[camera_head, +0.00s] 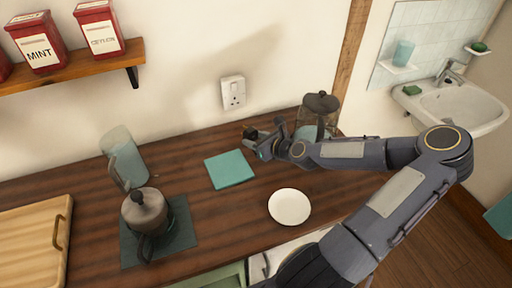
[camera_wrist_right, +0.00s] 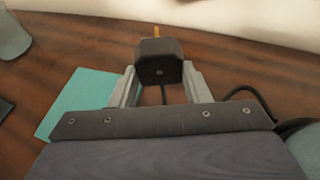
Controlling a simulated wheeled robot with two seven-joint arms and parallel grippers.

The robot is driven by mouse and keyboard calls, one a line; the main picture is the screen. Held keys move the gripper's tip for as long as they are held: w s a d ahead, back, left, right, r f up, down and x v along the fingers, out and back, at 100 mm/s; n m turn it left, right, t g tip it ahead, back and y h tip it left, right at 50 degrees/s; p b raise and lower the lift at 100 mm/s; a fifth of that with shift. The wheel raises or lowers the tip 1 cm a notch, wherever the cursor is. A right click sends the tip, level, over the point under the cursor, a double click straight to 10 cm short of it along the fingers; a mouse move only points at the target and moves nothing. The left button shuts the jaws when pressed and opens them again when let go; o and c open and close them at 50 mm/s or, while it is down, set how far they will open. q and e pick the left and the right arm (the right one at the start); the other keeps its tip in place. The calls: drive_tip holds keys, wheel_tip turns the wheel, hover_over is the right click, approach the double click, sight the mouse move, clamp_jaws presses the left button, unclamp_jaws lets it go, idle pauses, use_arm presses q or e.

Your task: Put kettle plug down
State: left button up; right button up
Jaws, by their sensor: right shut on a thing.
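The kettle plug (camera_wrist_right: 159,62) is a black block with a brass pin, seen in the right wrist view between the fingers of my right gripper (camera_wrist_right: 160,82). The gripper is shut on it. In the head view the plug (camera_head: 250,132) shows as a small dark shape at the tip of my right gripper (camera_head: 262,145), over the wooden counter (camera_head: 215,205) and below the wall socket (camera_head: 233,92). I cannot tell whether the plug touches the counter. A black cord (camera_wrist_right: 240,93) shows at the right in the wrist view. My left gripper is not in view.
A teal square mat (camera_head: 229,169) lies just left of the gripper. A white plate (camera_head: 289,206) lies in front. A glass vessel with a dark lid (camera_head: 321,103) stands behind my right arm. A pitcher (camera_head: 126,160), a lidded pot (camera_head: 146,211) and a cutting board (camera_head: 30,245) are at left.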

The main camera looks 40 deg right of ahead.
drive_tip(key=f, duration=0.4)
drive_tip(key=shift+w+d, duration=0.3)
drive_tip(key=shift+f, duration=0.15)
drive_tip(key=shift+f+b, duration=0.45)
drive_tip(key=shift+f, duration=0.05)
drive_tip(key=o, duration=1)
drive_tip(key=shift+r, duration=0.1)
